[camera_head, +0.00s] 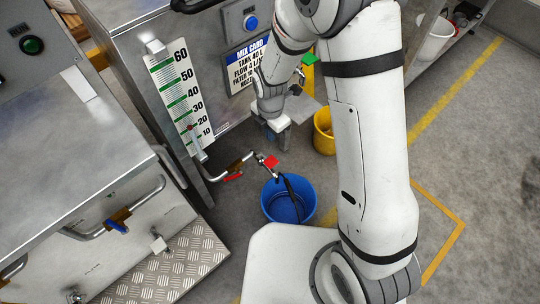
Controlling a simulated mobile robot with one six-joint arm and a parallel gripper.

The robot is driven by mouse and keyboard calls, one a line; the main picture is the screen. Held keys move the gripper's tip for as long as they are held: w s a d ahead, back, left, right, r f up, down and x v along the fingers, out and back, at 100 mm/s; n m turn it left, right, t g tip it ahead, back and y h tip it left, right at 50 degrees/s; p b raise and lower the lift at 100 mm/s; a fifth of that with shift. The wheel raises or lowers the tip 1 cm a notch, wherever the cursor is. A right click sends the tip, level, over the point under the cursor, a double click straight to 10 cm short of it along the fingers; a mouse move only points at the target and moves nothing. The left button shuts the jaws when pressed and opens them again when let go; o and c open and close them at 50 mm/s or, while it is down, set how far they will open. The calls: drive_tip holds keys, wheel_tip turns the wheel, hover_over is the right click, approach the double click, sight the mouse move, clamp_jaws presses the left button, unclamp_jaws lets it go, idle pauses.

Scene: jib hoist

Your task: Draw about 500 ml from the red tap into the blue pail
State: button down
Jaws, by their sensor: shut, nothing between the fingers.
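The red tap (233,177) has a red lever on a steel pipe low on the tank's right side. The pipe runs right to an outlet by a small red piece (271,161). The blue pail (268,203) stands upright on the floor just below and right of this outlet. A black strip, perhaps its handle, crosses the pail; I cannot tell whether there is liquid inside. My gripper (279,140) is shut and empty, pointing down above and beyond the outlet, apart from the tap and pail. Its fingertips are small and partly unclear.
A steel tank with a level scale (182,100) marked 10 to 60 stands behind the tap. A mix card (247,62) and blue button (251,22) are on its panel. A yellow bucket (324,138) stands behind the pail. A blue-handled tap (117,226) is at left.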

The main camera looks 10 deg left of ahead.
sight(274, 165)
wheel_tip(274, 165, down, 14)
drive_tip(key=b, duration=0.6)
drive_tip(key=f, duration=0.1)
drive_tip(key=s+d+f, duration=0.1)
drive_tip(key=shift+s+d+f, duration=0.25)
drive_tip(key=shift+d+f, duration=0.05)
drive_tip(key=shift+f, duration=0.1)
drive_tip(key=shift+w+r, duration=0.1)
idle(1.5)
idle(4.6)
